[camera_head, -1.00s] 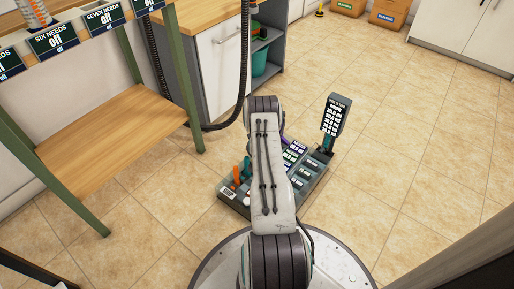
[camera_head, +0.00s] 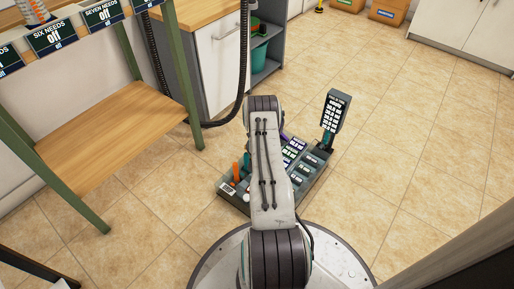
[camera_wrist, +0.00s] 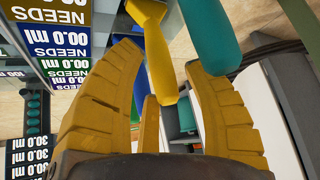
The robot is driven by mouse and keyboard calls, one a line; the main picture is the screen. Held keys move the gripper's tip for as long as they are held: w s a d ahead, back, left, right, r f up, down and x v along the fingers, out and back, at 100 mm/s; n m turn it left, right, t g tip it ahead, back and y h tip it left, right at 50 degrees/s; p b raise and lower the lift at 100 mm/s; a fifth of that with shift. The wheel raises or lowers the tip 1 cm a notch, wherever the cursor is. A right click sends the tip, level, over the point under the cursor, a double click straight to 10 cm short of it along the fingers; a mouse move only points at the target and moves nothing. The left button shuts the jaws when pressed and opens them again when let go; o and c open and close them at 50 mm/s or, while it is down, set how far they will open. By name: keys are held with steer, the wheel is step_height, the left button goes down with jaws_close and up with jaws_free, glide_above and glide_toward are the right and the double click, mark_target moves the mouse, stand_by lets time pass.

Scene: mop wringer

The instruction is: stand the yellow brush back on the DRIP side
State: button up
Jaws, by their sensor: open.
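The yellow brush (camera_wrist: 157,50) shows in the wrist view at top centre, its narrow end pointing down the picture between the fingers of my gripper (camera_wrist: 160,60). My gripper is open, with yellow ribbed fingers on either side of the brush. I cannot tell whether any finger touches it. A teal handle (camera_wrist: 212,35) is close to the right fingertip. In the head view, a grey rack (camera_head: 233,200) with labelled panels stands on the floor, partly hidden by my arm. The yellow brush and the gripper are hidden there. I cannot read a DRIP label.
In the wrist view, labelled panels (camera_wrist: 58,40) lie left of the fingers, upside down. In the head view, an upright sign (camera_head: 334,116) rises from the rack, and an orange handle (camera_head: 236,171) stands at its left. A wooden shelf (camera_head: 110,130) is at left. Tiled floor at right is clear.

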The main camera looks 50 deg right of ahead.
steer(key=v, duration=1.1)
steer(key=shift+r, duration=0.35)
steer(key=shift+s+a, duration=0.1)
steer(key=w+a+r+n+y+p, duration=0.1)
steer(key=a+r+p, duration=0.55)
steer(key=r, duration=0.75)
steer(key=w+a+r+n+y+p, duration=0.15)
steer(key=a+r+p, duration=0.5)
steer(key=r, duration=0.85)
steer(key=a+r+n+p, duration=0.2)
steer(key=a+r+p, duration=0.45)
steer(key=r, duration=0.75)
steer(key=s+a+r+n+y+p, duration=0.1)
steer(key=s+a+r+p, duration=0.4)
steer(key=r, duration=0.6)
steer(key=s+a+r+n+g+p, duration=0.1)
steer(key=s+a+r+n+p, duration=0.1)
steer(key=s+a+r+p, duration=0.3)
steer(key=s+a+r+n+y+p, duration=0.1)
steer(key=s+a+r+n+p, duration=0.1)
steer(key=s+a+r+p, duration=0.4)
steer(key=s+r+p, duration=0.5)
steer(key=r+p, duration=0.1)
steer(key=r, duration=0.5)
steer(key=shift+r+g+y, duration=0.25)
steer(key=shift+g+y, duration=0.1)
steer(key=shift+g, duration=0.05)
steer(key=shift+a, duration=0.15)
